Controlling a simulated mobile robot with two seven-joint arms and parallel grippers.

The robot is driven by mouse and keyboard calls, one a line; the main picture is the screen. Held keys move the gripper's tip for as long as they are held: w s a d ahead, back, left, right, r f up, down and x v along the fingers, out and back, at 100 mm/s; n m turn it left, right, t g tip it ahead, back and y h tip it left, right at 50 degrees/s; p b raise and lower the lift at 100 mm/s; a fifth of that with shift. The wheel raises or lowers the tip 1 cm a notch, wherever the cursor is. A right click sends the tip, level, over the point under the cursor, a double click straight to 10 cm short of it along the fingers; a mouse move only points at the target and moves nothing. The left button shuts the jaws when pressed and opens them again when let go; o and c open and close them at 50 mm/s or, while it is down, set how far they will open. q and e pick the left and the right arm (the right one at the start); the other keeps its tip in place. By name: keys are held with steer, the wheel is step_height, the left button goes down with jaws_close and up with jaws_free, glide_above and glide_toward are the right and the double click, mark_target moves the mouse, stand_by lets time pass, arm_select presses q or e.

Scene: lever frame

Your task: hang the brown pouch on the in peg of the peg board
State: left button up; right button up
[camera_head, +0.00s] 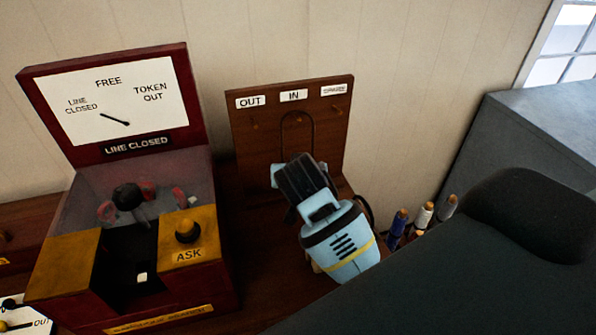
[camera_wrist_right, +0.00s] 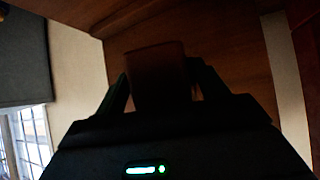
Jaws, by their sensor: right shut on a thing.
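The wooden peg board (camera_head: 262,150) stands against the wall, with OUT, IN and a third, unreadable label along its top. A thin dark loop (camera_head: 297,113) shows upright in front of the board, below the IN label (camera_head: 294,96). I cannot tell whether it is around the in peg or only before it. My right gripper (camera_head: 300,172) is just below the loop, close to the board, and hides most of what it holds. In the right wrist view, it is shut on the brown pouch (camera_wrist_right: 158,75), which is dark between the fingers. My left gripper is not in view.
A red instrument box (camera_head: 195,275) with a dial and yellow panels stands left of the board. Several capped cylinders (camera_head: 423,216) stand right of my right gripper. A grey cabinet (camera_head: 530,125) is at the right, by the window.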

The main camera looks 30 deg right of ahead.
steer(key=o, duration=1)
steer(key=v, duration=0.7)
steer(key=shift+s+a+r, duration=0.1)
steer(key=shift+s+r, duration=0.15)
steer(key=shift+s, duration=0.05)
